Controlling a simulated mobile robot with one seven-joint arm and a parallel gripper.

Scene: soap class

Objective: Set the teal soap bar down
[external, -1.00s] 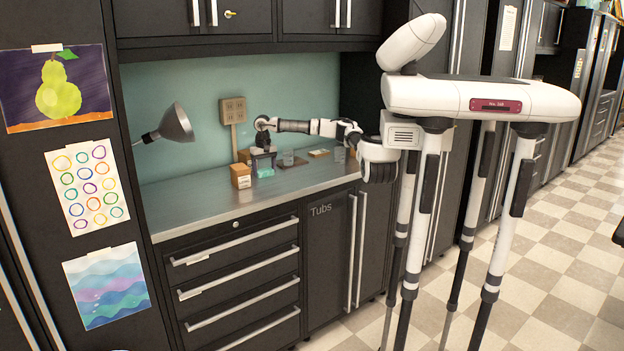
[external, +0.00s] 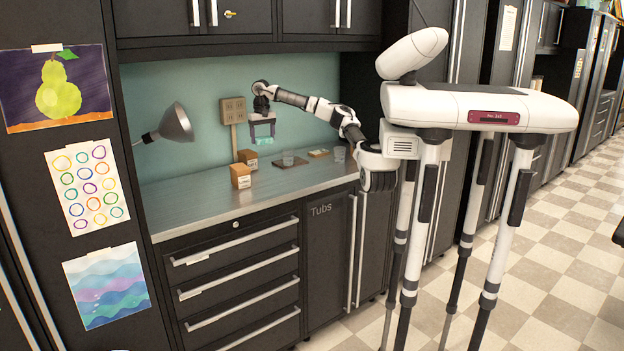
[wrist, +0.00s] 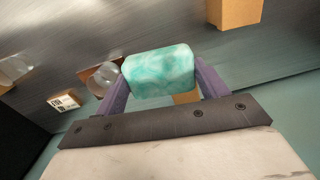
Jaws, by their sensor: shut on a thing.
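The teal soap bar (wrist: 160,72) is a marbled teal-and-white block. In the wrist view it sits between the two purple fingers of my gripper (wrist: 163,82), which is shut on it. In the external view the soap bar (external: 265,141) shows small at the lower end of my gripper (external: 263,135). It hangs in the air above the metal counter (external: 215,205), clear of the surface.
Two cardboard boxes (external: 240,176) (external: 248,157) stand on the counter. A dark flat tray or board (external: 284,161) and a clear glass (external: 288,158) are to the right, with another glass (external: 339,154) farther right. A lamp (external: 175,125) hangs at left. The counter's front left is clear.

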